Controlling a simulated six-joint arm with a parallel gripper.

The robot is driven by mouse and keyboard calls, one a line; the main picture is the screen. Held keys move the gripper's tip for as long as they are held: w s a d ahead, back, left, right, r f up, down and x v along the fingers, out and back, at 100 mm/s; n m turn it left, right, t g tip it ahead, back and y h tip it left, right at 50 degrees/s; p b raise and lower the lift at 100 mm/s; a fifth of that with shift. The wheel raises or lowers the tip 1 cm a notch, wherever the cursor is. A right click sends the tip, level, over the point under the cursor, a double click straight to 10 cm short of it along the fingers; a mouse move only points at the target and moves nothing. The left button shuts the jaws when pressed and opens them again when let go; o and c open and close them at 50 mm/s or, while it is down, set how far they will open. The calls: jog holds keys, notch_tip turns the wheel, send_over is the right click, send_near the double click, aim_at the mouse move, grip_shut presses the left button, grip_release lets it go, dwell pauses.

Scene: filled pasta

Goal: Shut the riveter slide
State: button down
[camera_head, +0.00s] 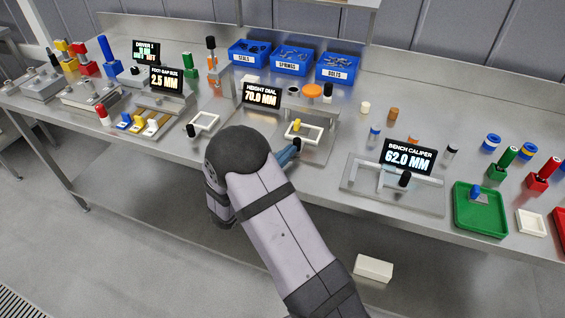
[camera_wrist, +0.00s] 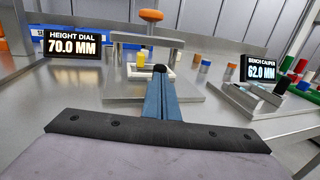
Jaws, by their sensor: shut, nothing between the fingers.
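The press with an orange knob (camera_head: 312,91) appears to be the riveter; no label on it is readable. Its white rectangular slide frame (camera_head: 318,134) lies low at its front, with a yellow peg (camera_head: 296,125) at the frame. The wrist view also shows the frame (camera_wrist: 137,74), the yellow peg (camera_wrist: 141,58) and the orange knob (camera_wrist: 151,15). My gripper (camera_head: 296,145) is shut and empty at the near side of the frame. Its blue fingers (camera_wrist: 160,80) point at a small black knob (camera_wrist: 160,68); I cannot tell whether they touch it. The fingers hide part of the frame.
A height dial display (camera_head: 262,95) stands left of the press, and a bench caliper (camera_head: 420,190) with its own display stands right. Blue bins (camera_head: 292,61) line the back. Small cylinders (camera_head: 374,133) stand between press and caliper. The bench front edge runs beneath my arm.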

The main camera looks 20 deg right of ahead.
jog(key=shift+s+a, duration=0.1)
jog(key=b+v, duration=0.2)
jog(key=v, duration=1.2)
jog(key=p, duration=0.3)
send_near(295, 138)
jog(key=d, duration=0.1)
jog(key=w+d, duration=0.1)
jog(key=d, duration=0.1)
jog(key=w+d+f, duration=0.1)
jog(key=d, duration=0.1)
jog(key=shift+f, duration=0.1)
dwell(0.4)
jog(key=w+d+b, duration=0.2)
jog(key=w+d, duration=0.2)
jog(key=shift+w+d+f, duration=0.1)
jog(key=shift+w+d, duration=0.05)
jog(key=shift+d, duration=0.05)
jog(key=shift+r, duration=0.35)
jog(key=shift+w, duration=0.1)
jog(key=shift+a+r, duration=0.1)
